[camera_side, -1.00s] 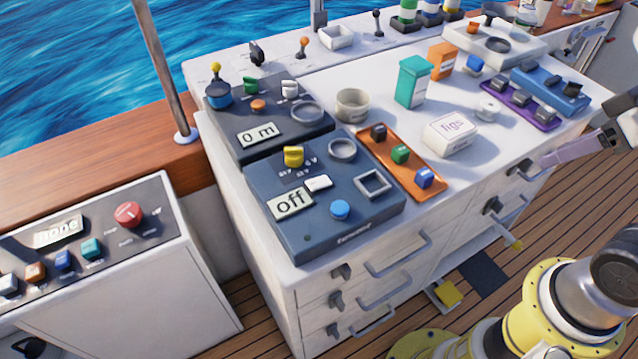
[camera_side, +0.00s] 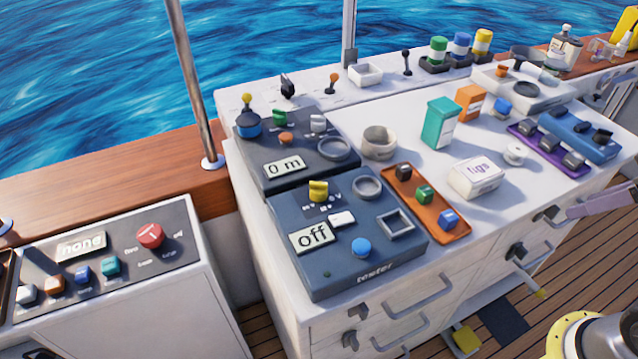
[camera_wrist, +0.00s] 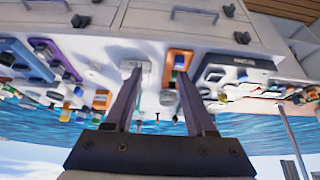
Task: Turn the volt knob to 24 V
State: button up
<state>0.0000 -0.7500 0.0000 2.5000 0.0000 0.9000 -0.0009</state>
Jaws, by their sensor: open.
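The yellow knob (camera_side: 318,190) sits on the dark blue tester (camera_side: 345,285), with small V markings printed beside it that are too small to read. The tester's display (camera_side: 312,236) reads "off". My gripper (camera_wrist: 157,78) is open and empty in the wrist view, its two fingers apart. In the side view only part of a lilac-grey finger (camera_side: 605,200) shows at the right edge, far right of the knob and apart from it. The wrist view is upside down; the tester (camera_wrist: 238,62) lies right of the fingers there, and its knob is too small to make out.
Beside the tester are an orange tray (camera_side: 462,236) with three switches and a white figs box (camera_side: 476,178). A second dark panel (camera_side: 255,165) reading "0 m" adjoins it behind. A teal box (camera_side: 440,123) stands farther back. Drawer handles (camera_side: 415,300) project from the cabinet front.

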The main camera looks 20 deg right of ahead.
jog(key=shift+o, duration=0.9)
jog(key=w+r+n+h, duration=0.1)
jog(key=w+r+n, duration=0.7)
jog(key=r+n, duration=0.3)
jog(key=w+a+r+n+g+h, duration=0.1)
jog(key=w+a+r+n, duration=0.1)
jog(key=w+a+n, duration=0.3)
jog(key=w+a+r+n, duration=0.1)
jog(key=w+a+n, duration=0.15)
jog(key=w, duration=0.45)
jog(key=n+g+h, duration=0.1)
jog(key=n, duration=0.8)
send_over(318, 185)
jog(key=s+a, duration=0.4)
notch_tip(318, 185, down, 14)
jog(key=shift+m, duration=0.25)
jog(key=x, duration=1.4)
jog(key=shift+s+d+f, duration=0.1)
jog(key=shift+s+d, duration=0.05)
